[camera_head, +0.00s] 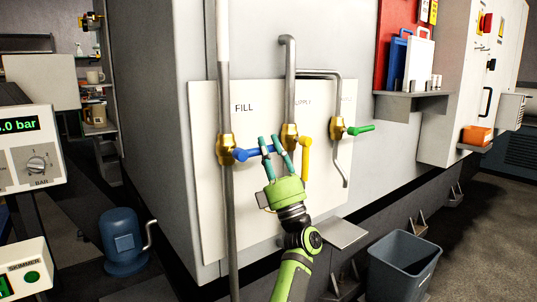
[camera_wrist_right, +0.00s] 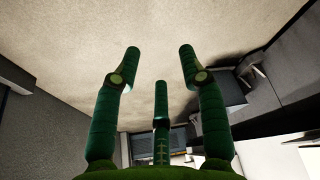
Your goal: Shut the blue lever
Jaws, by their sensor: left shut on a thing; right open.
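The blue lever (camera_head: 249,153) is on the brass valve of the left vertical pipe, under the label FILL. It points to the right, about level, across the pipe. My left gripper (camera_head: 272,146) is shut on the outer end of the blue lever, its teal fingers covering part of it. My right gripper (camera_wrist_right: 160,68) shows only in the right wrist view, with its fingers spread and nothing between them.
A yellow lever (camera_head: 306,158) hangs down from the middle valve, close right of my left gripper. A green lever (camera_head: 360,130) points right on the right valve. A small shelf (camera_head: 410,103) is further right. A grey bin (camera_head: 403,266) and a blue motor (camera_head: 123,242) stand below.

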